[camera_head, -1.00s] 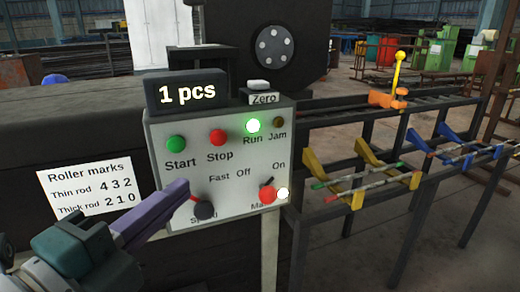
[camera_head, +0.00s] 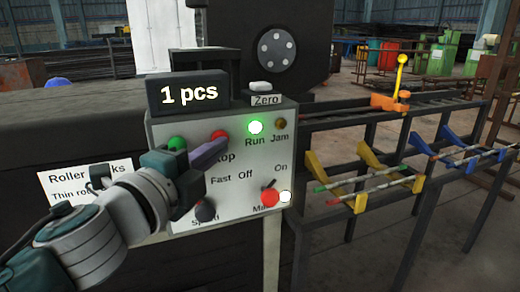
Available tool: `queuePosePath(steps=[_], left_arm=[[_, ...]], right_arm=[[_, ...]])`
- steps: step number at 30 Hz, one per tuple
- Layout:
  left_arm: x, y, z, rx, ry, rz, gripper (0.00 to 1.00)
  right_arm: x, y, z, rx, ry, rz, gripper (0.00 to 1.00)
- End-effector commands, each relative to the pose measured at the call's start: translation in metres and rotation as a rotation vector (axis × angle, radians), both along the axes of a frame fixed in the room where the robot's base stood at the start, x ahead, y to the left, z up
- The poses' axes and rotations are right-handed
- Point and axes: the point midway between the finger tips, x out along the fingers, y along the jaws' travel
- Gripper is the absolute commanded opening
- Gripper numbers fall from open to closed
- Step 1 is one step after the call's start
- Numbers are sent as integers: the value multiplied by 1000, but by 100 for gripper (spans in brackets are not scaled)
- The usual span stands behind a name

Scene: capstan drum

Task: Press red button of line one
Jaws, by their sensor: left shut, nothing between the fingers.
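The grey control panel (camera_head: 235,205) stands in the middle of the head view. Its red Stop button (camera_head: 219,135) shows only at its top edge, behind the tip of my left gripper (camera_head: 222,146). The gripper is shut, with purple fingers pointing right and up at the button. I cannot tell whether the tip touches it. The green Start button (camera_head: 177,143) is left of it, and its label is hidden by my arm. A second red button or knob (camera_head: 270,197) sits low right on the panel. The green Run lamp (camera_head: 256,127) is lit. My right gripper is not in view.
The display (camera_head: 188,93) reads "1 pcs". Beside it is a white Zero button (camera_head: 261,86). A black speed knob (camera_head: 205,211) is below my gripper. A rack with blue and yellow holders (camera_head: 345,180) carrying rods stands to the right.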

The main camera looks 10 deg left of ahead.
Motion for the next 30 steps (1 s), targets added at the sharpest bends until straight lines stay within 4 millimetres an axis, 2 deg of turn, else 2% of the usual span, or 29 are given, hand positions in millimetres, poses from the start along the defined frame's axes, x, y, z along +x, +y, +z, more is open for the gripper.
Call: queuePosePath(steps=[14, 20, 30], left_arm=[[6, 5, 0, 0, 0, 0, 0], [22, 16, 0, 2, 0, 3, 0], [22, 19, -1, 1, 3, 11, 0]], right_arm=[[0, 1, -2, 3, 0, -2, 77], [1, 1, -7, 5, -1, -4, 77], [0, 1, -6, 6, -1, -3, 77]])
